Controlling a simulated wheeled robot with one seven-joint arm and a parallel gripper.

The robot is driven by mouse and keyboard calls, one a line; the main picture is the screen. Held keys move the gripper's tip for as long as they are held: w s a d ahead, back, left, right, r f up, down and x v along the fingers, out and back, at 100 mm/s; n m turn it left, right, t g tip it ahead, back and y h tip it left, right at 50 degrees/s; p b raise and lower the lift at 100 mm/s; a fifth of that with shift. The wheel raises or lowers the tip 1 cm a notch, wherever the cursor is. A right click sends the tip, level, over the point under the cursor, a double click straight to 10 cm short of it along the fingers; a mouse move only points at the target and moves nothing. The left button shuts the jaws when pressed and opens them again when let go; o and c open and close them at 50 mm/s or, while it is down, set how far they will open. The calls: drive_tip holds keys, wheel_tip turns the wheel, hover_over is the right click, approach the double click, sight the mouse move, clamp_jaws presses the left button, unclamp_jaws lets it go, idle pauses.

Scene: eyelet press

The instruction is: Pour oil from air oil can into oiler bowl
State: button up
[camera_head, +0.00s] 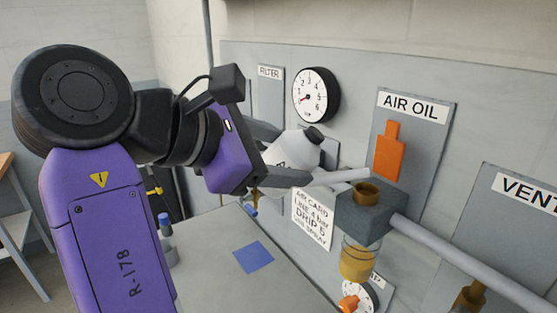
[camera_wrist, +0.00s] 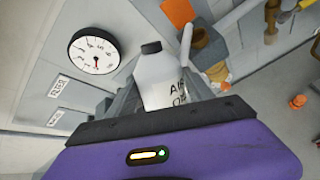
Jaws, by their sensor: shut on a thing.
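The air oil can (camera_head: 294,147) is white with a black cap and a long pale spout. My gripper (camera_head: 281,156) is shut around its body and holds it in the air, tilted toward the oiler. The spout tip is at or just above the brass filler cup (camera_head: 368,188) on the oiler's grey block; whether they touch is unclear. The oiler bowl (camera_head: 357,262) hangs below the block and looks amber; no oil stream is visible. In the wrist view the can (camera_wrist: 160,80) shows partial lettering, with its spout beside the brass cup (camera_wrist: 203,38). The gripper fingers partly hide the can.
A pipe (camera_head: 465,262) runs right from the oiler block. An AIR OIL panel with an orange can silhouette (camera_head: 388,150) and a pressure gauge (camera_head: 316,95) are on the wall behind. A grey bench with a blue square (camera_head: 253,257) lies below; an orange knob (camera_head: 348,303) is beneath the bowl.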

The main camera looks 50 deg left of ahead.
sight(299, 132)
drive_tip(key=shift+w+d+r+m+g+y, duration=0.2)
drive_tip(key=shift+r+m+g+y, duration=0.2)
drive_tip(key=shift+r, duration=0.3)
drive_tip(key=shift+w+d+r+m+g+y, duration=0.15)
drive_tip(key=shift+d+r+m+g+y, duration=0.2)
drive_tip(key=shift+r, duration=0.35)
drive_tip(key=shift+w+d+r+m+g+y, duration=0.15)
drive_tip(key=shift+r+m+g+y, duration=0.1)
drive_tip(key=shift+r+g, duration=0.35)
drive_tip(key=shift+a+t, duration=0.1)
drive_tip(key=shift+t, duration=0.15)
idle(5.7)
